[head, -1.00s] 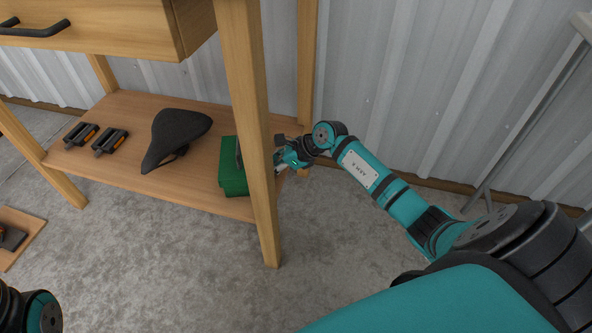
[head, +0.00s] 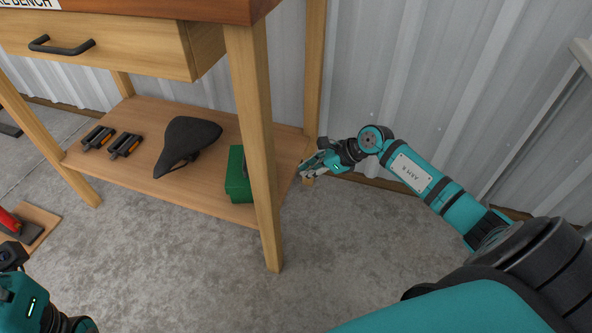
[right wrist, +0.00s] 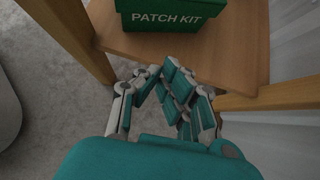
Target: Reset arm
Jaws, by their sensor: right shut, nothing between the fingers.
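My right gripper (head: 308,171) is at the right end of the bench's lower shelf (head: 215,199), just outside the front right leg in the head view. In the right wrist view it shows shut and empty (right wrist: 172,74), with the green patch kit box (right wrist: 172,20) beyond its fingertips and apart from them. In the head view the patch kit (head: 238,178) sits on the shelf, partly hidden by the leg. My left arm (head: 30,300) shows at the lower left; its fingers cannot be made out.
A black bike saddle (head: 187,143) and two pedals (head: 112,141) lie on the shelf. The bench leg (head: 258,150) stands beside my right gripper. A drawer (head: 110,45) is above. A board with a red-handled tool (head: 22,228) lies at far left. Floor in front is clear.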

